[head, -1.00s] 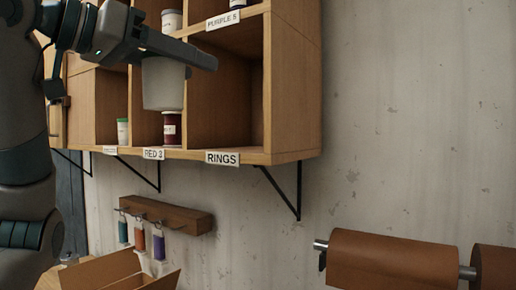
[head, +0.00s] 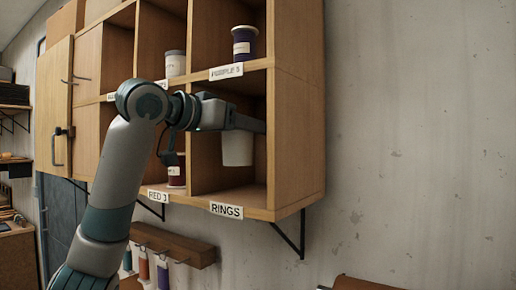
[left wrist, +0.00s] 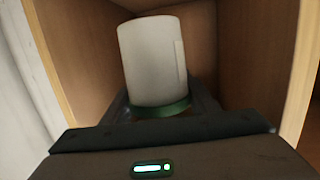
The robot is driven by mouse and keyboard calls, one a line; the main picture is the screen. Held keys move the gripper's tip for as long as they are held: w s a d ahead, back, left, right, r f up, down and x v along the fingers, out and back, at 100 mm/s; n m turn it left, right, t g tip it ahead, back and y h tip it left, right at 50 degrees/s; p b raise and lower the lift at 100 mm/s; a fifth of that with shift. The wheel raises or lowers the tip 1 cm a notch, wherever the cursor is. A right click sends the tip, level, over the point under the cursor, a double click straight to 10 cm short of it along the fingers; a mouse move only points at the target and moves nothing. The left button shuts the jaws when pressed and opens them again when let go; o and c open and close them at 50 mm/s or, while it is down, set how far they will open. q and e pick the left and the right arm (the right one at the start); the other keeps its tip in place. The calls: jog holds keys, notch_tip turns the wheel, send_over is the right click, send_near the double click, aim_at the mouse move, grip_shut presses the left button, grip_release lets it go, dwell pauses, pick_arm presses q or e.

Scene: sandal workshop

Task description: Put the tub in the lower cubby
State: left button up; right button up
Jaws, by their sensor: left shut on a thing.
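The tub (head: 237,149) is plain white in the head view and hangs upright below my left gripper (head: 250,124). My left gripper is shut on it near its top. Both are at the lower right cubby (head: 240,194), labelled RINGS, with the tub's bottom above the cubby floor. In the left wrist view the tub (left wrist: 152,62) stands between wooden cubby walls. A green band shows at its gripped end, and a paler strip runs down its side. My forearm hides part of the neighbouring cubbies. My right gripper is not in view.
A dark purple tub (head: 244,43) stands in the cubby above. A hook rail (head: 175,244) hangs below. The wall at right is bare.

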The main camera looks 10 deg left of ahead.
pick_arm(q)
jog(key=w+f+p, duration=0.2)
jog(key=f, duration=0.1)
jog(key=shift+w+d+f, duration=0.1)
jog(key=shift+d+f, duration=0.1)
jog(key=shift+d, duration=0.2)
jog(key=shift+d, duration=0.1)
